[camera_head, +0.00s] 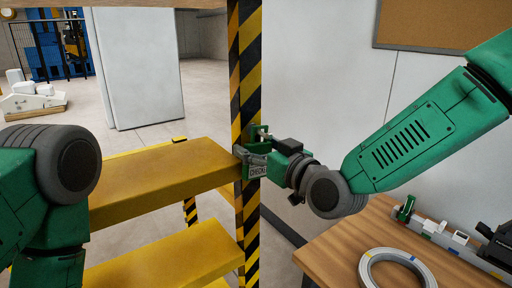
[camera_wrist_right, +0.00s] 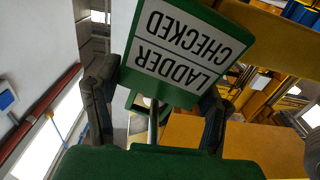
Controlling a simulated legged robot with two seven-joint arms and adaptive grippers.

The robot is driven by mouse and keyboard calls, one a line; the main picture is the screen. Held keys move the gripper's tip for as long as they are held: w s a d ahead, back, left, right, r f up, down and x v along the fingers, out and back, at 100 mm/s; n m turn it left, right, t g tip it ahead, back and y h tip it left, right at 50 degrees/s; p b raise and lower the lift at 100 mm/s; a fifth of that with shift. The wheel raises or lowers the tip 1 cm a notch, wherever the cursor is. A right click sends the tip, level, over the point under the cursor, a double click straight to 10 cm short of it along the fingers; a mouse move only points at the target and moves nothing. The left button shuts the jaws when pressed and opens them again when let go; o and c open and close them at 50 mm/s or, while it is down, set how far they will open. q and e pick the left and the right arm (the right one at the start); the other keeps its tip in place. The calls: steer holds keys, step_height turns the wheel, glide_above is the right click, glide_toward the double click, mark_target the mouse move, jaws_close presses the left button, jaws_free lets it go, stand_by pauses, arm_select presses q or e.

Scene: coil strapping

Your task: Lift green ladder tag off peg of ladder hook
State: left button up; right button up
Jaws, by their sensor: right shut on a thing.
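The green ladder tag (camera_wrist_right: 180,45) has a white face reading "LADDER CHECKED", upside down in the right wrist view. In the head view the tag (camera_head: 257,171) is at the black-and-yellow striped upright. My right gripper (camera_head: 277,165) is shut on it, with dark fingers on either side of the tag in the right wrist view (camera_wrist_right: 158,98). A green ladder hook (camera_head: 258,133) is on the upright just above the tag. Whether the tag still hangs on the peg is hidden. My left arm is at the left of the head view; its gripper is out of frame.
Yellow steps (camera_head: 160,180) extend left from the striped upright (camera_head: 247,60). A wooden table (camera_head: 330,247) at lower right holds a strapping coil (camera_head: 372,270) and small tools. A white cabinet (camera_head: 138,70) stands behind. A corkboard (camera_head: 445,25) hangs on the wall.

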mark_target(269, 146)
steer(key=shift+s+d, duration=0.15)
steer(key=shift+d, duration=0.3)
steer(key=c, duration=0.9)
steer(key=shift+a, duration=0.65)
steer(key=shift+c, duration=0.3)
steer(key=shift+a+r, duration=0.2)
steer(key=shift+a, duration=0.1)
steer(key=shift+d+r+p, duration=0.25)
steer(key=shift+r+p, duration=0.05)
steer(key=shift+r, duration=0.05)
steer(key=shift+d, duration=0.55)
steer(key=shift+a+r, duration=0.1)
steer(key=shift+a, duration=0.2)
steer(key=shift+s, duration=0.35)
steer(key=shift+s+d+r, duration=0.2)
steer(key=shift+s+d, duration=0.6)
steer(key=shift+d, duration=0.3)
steer(key=shift+s+r, duration=0.15)
steer(key=shift+s, duration=0.5)
arm_select(q)
steer(key=shift+d+r, duration=0.1)
steer(key=shift+r, duration=0.4)
arm_select(e)
steer(key=shift+s+d, duration=0.4)
steer(key=shift+d, duration=0.25)
